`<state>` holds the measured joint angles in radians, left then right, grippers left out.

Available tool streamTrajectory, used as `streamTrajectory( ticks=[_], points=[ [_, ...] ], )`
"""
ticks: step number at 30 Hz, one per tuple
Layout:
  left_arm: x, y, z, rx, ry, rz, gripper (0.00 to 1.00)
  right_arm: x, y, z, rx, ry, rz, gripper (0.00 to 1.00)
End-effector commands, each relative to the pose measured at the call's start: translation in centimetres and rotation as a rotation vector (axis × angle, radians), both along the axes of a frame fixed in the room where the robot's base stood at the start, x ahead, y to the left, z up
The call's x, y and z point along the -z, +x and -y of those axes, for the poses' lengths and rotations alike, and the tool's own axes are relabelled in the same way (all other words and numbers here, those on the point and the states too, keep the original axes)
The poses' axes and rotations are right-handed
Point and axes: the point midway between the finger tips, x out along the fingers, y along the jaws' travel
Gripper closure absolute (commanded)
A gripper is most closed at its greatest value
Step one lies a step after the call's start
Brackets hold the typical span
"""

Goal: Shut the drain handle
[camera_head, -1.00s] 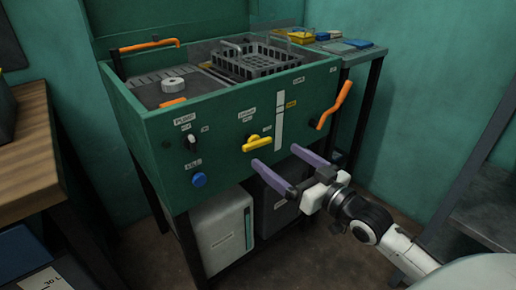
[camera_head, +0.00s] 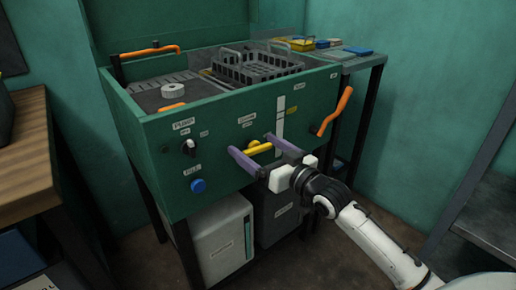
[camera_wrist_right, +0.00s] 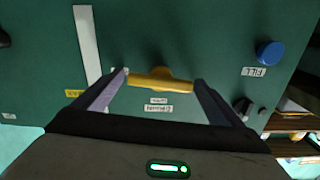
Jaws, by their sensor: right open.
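The yellow drain handle (camera_head: 260,148) sits on the green front panel of the sink unit, beneath a small label. It lies roughly level, tilted slightly in the head view. My right gripper (camera_head: 249,143) is open, with its purple fingers pointing at the panel, one on each side of the handle. In the right wrist view the handle (camera_wrist_right: 160,84) lies crosswise between the fingertips of my right gripper (camera_wrist_right: 160,77). My left gripper is not in view.
A black pump knob (camera_head: 189,148) and a blue fill knob (camera_head: 198,185) are left of the handle. An orange lever (camera_head: 336,111) is to the right, beside a white vertical strip (camera_head: 280,118). Containers (camera_head: 225,238) stand under the unit. A wooden bench (camera_head: 25,160) is at left.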

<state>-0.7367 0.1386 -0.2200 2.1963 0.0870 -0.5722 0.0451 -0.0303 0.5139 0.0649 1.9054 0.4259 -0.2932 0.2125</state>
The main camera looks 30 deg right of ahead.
Motion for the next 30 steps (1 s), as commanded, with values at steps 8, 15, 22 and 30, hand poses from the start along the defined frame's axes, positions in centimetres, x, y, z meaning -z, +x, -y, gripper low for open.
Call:
streamTrajectory(
  ticks=[8, 15, 22, 30],
  points=[
    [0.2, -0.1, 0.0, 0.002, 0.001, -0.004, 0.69, 0.0, 0.0, 0.0, 0.0, 0.001, 0.0, 0.5],
    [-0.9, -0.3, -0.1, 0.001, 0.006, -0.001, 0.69, -0.3, 0.0, 0.0, 0.002, -0.069, 0.002, 0.5],
    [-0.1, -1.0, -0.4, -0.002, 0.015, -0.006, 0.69, 0.1, 0.0, -0.1, 0.001, -0.121, 0.009, 0.5],
    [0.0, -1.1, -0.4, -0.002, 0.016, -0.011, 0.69, 0.0, 0.0, -0.1, 0.001, -0.121, 0.01, 0.09]
  ],
)
